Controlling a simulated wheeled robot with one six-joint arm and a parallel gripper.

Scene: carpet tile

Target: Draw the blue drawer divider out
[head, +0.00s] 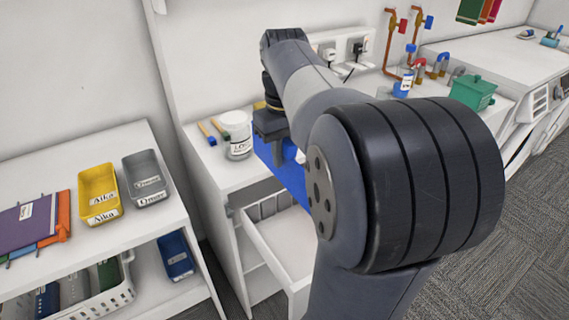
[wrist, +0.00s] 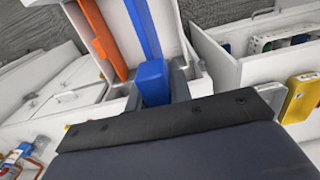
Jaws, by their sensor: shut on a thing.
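The blue drawer divider (head: 289,178) shows in the head view as a flat panel over the open white drawer (head: 257,240), in front of the counter edge. My gripper (head: 279,146) is at its upper end, partly hidden by my arm. In the wrist view my gripper (wrist: 157,92) is shut on the divider's thick blue tab, with a finger on each side. The blue divider (wrist: 144,30) runs away from the tab as a narrow strip. An orange divider (wrist: 104,38) stands to its left in the drawer. I cannot tell whether the blue divider's lower edge clears the drawer.
A white labelled jar (head: 238,136) stands on the counter left of my gripper. A yellow bin (head: 98,193) and a grey bin (head: 146,178) sit on the left shelf unit. A green box (head: 472,92) is on the right counter. Carpet is clear at lower right.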

